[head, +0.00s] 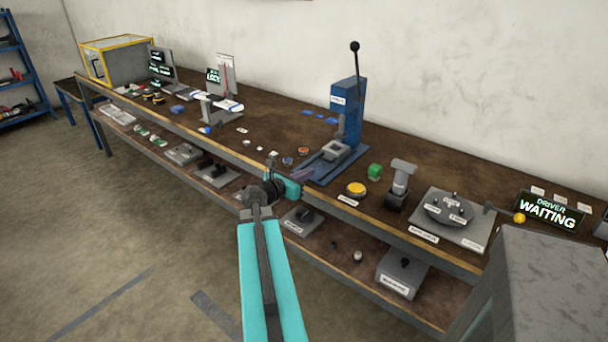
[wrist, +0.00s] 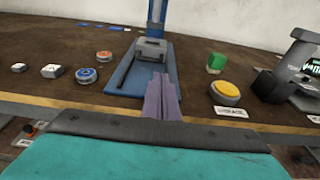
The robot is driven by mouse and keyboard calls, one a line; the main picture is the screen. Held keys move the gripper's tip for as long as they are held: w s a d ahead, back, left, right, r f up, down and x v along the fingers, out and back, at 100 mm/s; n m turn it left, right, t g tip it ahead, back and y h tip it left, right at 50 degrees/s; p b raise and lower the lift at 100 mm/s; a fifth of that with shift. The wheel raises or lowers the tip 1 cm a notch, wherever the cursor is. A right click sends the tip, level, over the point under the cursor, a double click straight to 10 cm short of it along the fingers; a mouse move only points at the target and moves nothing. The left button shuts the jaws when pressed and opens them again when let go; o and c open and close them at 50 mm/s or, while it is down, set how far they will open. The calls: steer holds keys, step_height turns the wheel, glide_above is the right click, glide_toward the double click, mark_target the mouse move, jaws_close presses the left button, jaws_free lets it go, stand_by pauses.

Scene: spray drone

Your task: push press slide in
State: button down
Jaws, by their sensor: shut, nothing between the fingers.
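The blue press (head: 347,110) stands on the bench with its black-knobbed lever raised upright. Its grey slide (head: 334,151) sits on the blue base plate, towards the front of the column; it also shows in the wrist view (wrist: 151,50). I cannot tell how far out the slide is. My gripper (head: 304,174) is at the bench's front edge, in front of the press base. In the wrist view my purple-grey fingers (wrist: 162,88) are together and empty, pointing at the slide. They overlap the near end of the base plate in the picture; a gap shows between fingertips and slide.
A yellow button (head: 356,188), a green block (head: 375,170) and a grey stand (head: 400,182) are right of the press. Red and blue round pieces (head: 303,151) lie left of it. A lower shelf (head: 325,248) holds more fixtures. A grey cabinet (head: 545,290) stands at right.

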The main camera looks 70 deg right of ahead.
steer(key=p, duration=0.2)
glide_toward(333, 159)
steer(key=shift+f+x, duration=0.2)
steer(key=shift+x, duration=0.85)
steer(key=shift+f+x, duration=0.2)
steer(key=shift+x, duration=0.8)
steer(key=shift+r+x, duration=0.15)
steer(key=shift+x, duration=0.7)
steer(key=shift+r+x, duration=0.2)
steer(key=shift+x, duration=0.65)
steer(key=shift+d+r, duration=0.2)
steer(key=shift+s+r, duration=0.1)
steer(key=b+v, duration=0.1)
steer(key=v, duration=1.3)
steer(key=shift+a+f, duration=0.35)
